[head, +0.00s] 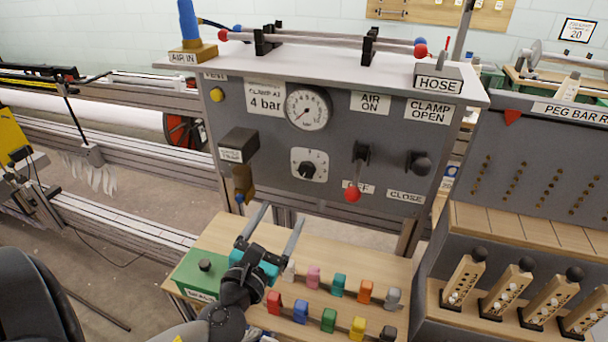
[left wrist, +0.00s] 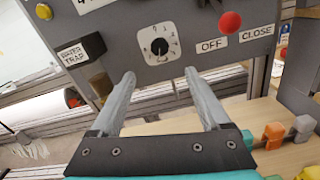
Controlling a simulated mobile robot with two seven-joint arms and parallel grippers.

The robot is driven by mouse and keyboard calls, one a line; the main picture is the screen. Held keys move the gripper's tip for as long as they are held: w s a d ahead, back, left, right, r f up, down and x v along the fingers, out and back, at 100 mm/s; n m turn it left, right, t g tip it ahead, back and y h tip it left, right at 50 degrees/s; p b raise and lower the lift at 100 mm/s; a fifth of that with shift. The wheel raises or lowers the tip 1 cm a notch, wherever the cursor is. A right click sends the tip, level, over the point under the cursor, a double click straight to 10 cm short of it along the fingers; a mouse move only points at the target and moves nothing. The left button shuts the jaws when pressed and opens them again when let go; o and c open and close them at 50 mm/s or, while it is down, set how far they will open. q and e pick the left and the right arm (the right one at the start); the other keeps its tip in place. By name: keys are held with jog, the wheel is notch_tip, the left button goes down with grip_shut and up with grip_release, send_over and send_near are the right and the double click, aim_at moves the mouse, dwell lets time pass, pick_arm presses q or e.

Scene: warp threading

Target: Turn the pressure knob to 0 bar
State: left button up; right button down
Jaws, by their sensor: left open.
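The pressure knob (head: 305,170) is a black knob on a white square dial plate in the middle of the grey panel. It also shows in the left wrist view (left wrist: 159,46), ahead of the fingers. The round pressure gauge (head: 308,107) sits above it; its needle is too small to read surely. My left gripper (head: 277,222) is open and empty, below and to the left of the knob, apart from it. In the left wrist view its two grey fingers (left wrist: 159,88) point toward the panel, with the knob beyond and between them. My right gripper is not in view.
A red-balled lever (head: 353,192) and a black clamp handle (head: 419,163) stick out right of the knob. The water trap (head: 238,146) juts out on the left. Coloured clips (head: 329,320) stand on the wooden bench below. The panel front around the knob is clear.

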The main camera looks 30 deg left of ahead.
aim_at(306, 172)
pick_arm(q)
jog(key=x, duration=1.5)
jog(key=shift+a, duration=0.1)
grip_shut()
dwell(0.4)
